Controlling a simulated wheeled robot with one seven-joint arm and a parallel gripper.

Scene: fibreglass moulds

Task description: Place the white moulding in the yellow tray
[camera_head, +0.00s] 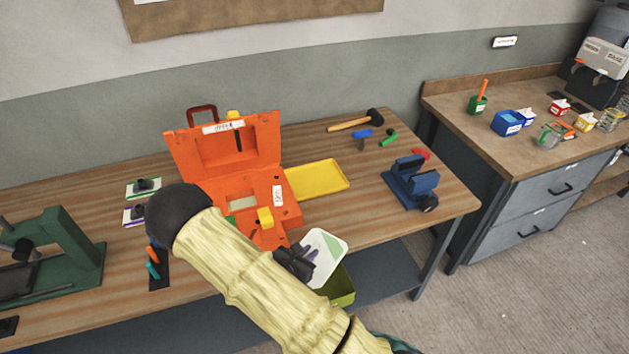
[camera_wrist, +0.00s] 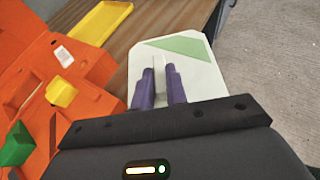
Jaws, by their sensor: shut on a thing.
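The white moulding (camera_head: 328,258) is a pale flat piece with a green patch, held at the front edge of the workbench. My gripper (camera_head: 304,256) is shut on it, and its purple fingers (camera_wrist: 158,85) grip the near part of the moulding (camera_wrist: 200,75) in the wrist view. The yellow tray (camera_head: 317,179) lies flat and empty on the bench, behind the moulding in the head view. In the wrist view the tray (camera_wrist: 97,22) shows at the upper left, apart from the moulding. My arm hides part of the bench front.
An open orange case (camera_head: 222,175) stands left of the tray. A blue vise (camera_head: 411,184) is to its right, with a hammer (camera_head: 355,122) behind. An olive-green bin (camera_head: 341,287) shows below the bench edge. Bare bench lies between tray and vise.

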